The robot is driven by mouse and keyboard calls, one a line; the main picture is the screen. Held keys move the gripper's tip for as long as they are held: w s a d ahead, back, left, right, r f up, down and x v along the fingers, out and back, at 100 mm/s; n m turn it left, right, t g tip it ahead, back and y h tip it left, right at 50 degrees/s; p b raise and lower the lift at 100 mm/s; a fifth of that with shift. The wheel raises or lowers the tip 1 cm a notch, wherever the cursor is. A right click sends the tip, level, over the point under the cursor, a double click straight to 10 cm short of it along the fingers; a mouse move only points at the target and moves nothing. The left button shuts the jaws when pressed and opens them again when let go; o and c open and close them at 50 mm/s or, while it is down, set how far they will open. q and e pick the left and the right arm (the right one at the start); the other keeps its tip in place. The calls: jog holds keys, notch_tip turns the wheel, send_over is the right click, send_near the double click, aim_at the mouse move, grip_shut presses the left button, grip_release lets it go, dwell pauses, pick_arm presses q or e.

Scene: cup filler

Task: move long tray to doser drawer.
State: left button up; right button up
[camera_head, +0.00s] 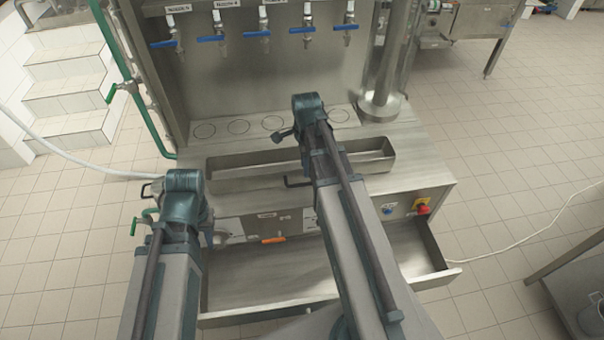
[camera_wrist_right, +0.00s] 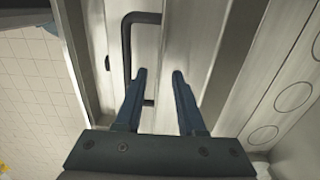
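The long tray (camera_head: 237,184) is a narrow, open steel trough, lying lengthwise on the machine's counter. A black handle (camera_head: 293,184) shows at its front side, partly behind my right arm; in the right wrist view a black bar handle (camera_wrist_right: 127,50) is close to the left finger. My right gripper (camera_wrist_right: 158,74) is open, with its two fingers apart over the steel edge beside this handle. The doser drawer (camera_head: 255,282) is pulled out, empty where visible, below the counter. My left arm ends at its wrist (camera_head: 184,184), left of the machine; its fingers are hidden.
Several blue-handled taps (camera_head: 264,35) hang above round marks on the counter. A steel column (camera_head: 383,90) stands at the counter's right. A red stop button (camera_head: 422,207) is on the front panel. Green pipes and a white hose run at the left.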

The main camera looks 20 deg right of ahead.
jog(key=f+b, duration=0.5)
jog(key=shift+a+f, duration=0.2)
jog(key=shift+r, duration=0.1)
jog(key=shift+c, duration=0.3)
grip_shut()
dwell(1.2)
